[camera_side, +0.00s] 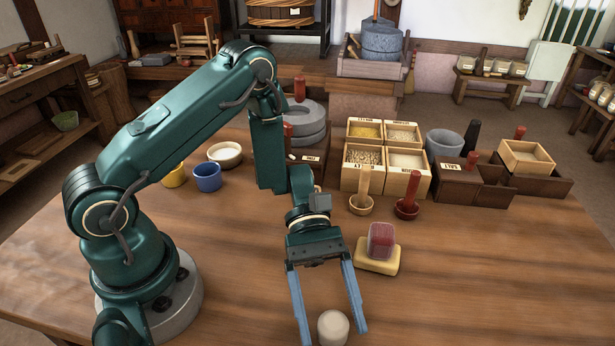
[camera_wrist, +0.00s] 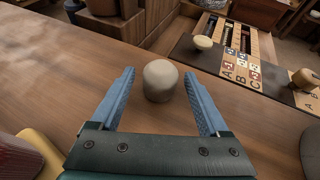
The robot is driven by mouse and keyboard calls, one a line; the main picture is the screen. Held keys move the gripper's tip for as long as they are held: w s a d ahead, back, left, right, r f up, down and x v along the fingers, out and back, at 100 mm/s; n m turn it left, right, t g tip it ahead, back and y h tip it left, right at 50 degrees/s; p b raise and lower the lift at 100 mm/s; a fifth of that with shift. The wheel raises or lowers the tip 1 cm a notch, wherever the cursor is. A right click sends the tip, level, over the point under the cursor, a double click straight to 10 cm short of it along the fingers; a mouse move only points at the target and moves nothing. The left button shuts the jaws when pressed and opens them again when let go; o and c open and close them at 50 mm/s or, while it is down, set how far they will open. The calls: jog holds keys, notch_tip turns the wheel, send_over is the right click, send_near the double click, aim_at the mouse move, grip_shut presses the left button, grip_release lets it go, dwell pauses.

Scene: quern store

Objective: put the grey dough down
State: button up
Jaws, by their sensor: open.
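The grey dough (camera_side: 333,328) is a small pale, rounded lump standing on the wooden table near the front edge of the side view. It also shows in the wrist view (camera_wrist: 160,80), upright on the table. My gripper (camera_side: 334,335) has its two blue fingers spread wide, one on each side of the dough. In the wrist view my gripper (camera_wrist: 163,88) shows a gap between each finger and the dough, with the dough around the fingertips. Nothing is held. The dough's lower edge is cut off in the side view.
A yellow block (camera_side: 377,262) with a red block (camera_side: 381,239) on it stands right of my gripper. Wooden boxes of grain (camera_side: 362,178) and pestles stand behind. A dark board with lettered tiles (camera_wrist: 243,68) lies to the right in the wrist view. Bare table (camera_side: 480,270) lies at right.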

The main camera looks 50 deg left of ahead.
aim_at(328, 312)
jog(key=v, duration=0.5)
jog(key=shift+w, duration=0.1)
jog(key=shift+a+r+m, duration=0.3)
jog(key=shift+a+r, duration=0.05)
jog(key=shift+a, duration=0.05)
jog(key=s+a+r+m+t+y, duration=0.5)
jog(key=a+r+m+t+y, duration=0.4)
jog(key=r+m+y, duration=0.3)
jog(key=shift+s+a+r+m+t, duration=0.15)
jog(key=shift+r+m+t, duration=0.15)
jog(key=shift+m+t, duration=0.35)
